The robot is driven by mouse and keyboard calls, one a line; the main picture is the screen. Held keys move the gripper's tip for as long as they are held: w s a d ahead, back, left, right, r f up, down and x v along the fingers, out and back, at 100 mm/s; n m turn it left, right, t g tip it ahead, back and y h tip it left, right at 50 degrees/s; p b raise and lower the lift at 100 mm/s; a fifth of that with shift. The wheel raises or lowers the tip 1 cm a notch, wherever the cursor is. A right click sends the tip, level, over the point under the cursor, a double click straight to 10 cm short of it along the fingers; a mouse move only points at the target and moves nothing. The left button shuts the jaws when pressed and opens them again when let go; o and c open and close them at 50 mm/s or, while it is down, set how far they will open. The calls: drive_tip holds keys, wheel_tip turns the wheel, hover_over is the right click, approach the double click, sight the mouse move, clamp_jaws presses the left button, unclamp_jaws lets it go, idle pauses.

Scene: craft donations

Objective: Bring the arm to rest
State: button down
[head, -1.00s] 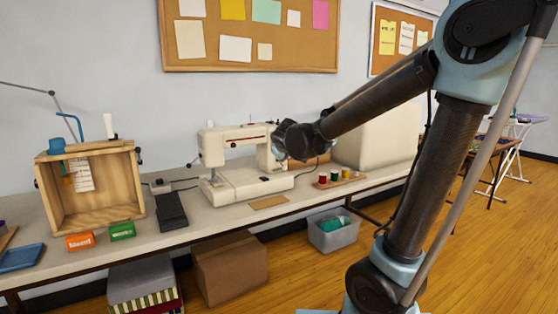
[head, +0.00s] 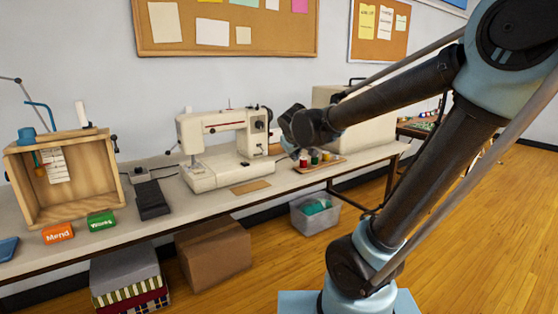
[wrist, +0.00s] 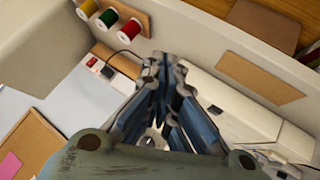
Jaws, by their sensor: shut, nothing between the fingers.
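My gripper (wrist: 162,64) shows in the wrist view with its blue-grey fingers drawn together and nothing between them. In the head view the dark wrist end of my arm hangs in front of the wall side of the table, just right of the sewing machine (head: 200,176), and hides the fingers. My arm is bent, with its elbow high at the right. In the wrist view the table, with its thread spools (wrist: 107,22), lies beyond the fingertips, and no contact shows.
The long table (head: 190,208) carries a wooden crate (head: 28,213), orange box (head: 58,233), green box (head: 101,221), black pedal (head: 152,201) and tan piece (head: 250,187). Below are a cardboard box (head: 213,254) and a grey bin (head: 316,222). Floor at the right is clear.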

drive_tip(key=s+d+f+m+g+h, duration=0.1)
drive_tip(key=s+d+f+m+g, duration=0.1)
drive_tip(key=s+d+f, duration=0.35)
drive_tip(key=s+d+f+m+g, duration=0.2)
drive_tip(key=s+d+f, duration=0.1)
drive_tip(key=s+d, duration=0.45)
drive_tip(key=s+f+m+g, duration=0.1)
drive_tip(key=s+f, duration=0.2)
drive_tip(key=s, duration=0.4)
drive_tip(key=s+d+f+m+g+y, duration=0.1)
drive_tip(key=s+f+g, duration=0.1)
drive_tip(key=s+f, duration=0.2)
drive_tip(key=s, duration=0.3)
drive_tip(key=shift+d+m, duration=0.2)
drive_tip(key=shift+m, duration=0.1)
drive_tip(key=shift+w, duration=0.1)
drive_tip(key=shift+w+f, duration=0.2)
drive_tip(key=shift+w, duration=0.15)
